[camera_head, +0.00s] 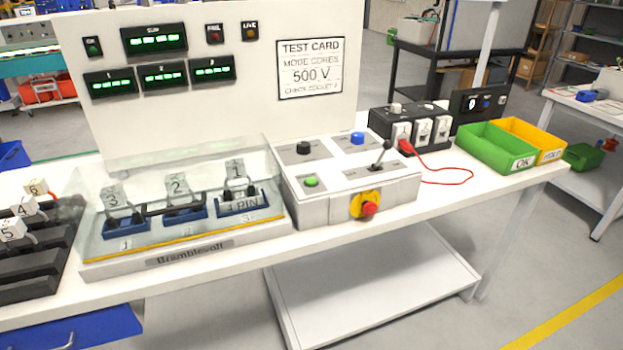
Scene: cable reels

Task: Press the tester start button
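The tester control box (345,213) stands on the white bench, right of a clear-covered fixture (185,215). On its sloped top are a green button (311,182), a black knob (303,147), a blue button (357,138) and a black lever (380,158). Their labels are too small to read, so I cannot tell by text which is the start button. A red mushroom button (369,208) on a yellow plate is on the front face. Neither of my grippers is in view, and nothing covers the box top.
The clear cover is down over units numbered 1, 2 and 3. A tall panel (220,120) with green displays and a test card stands behind. A black socket box (398,118) with a red cable (450,168), a green OK bin (495,148) and a yellow bin (548,140) stand right.

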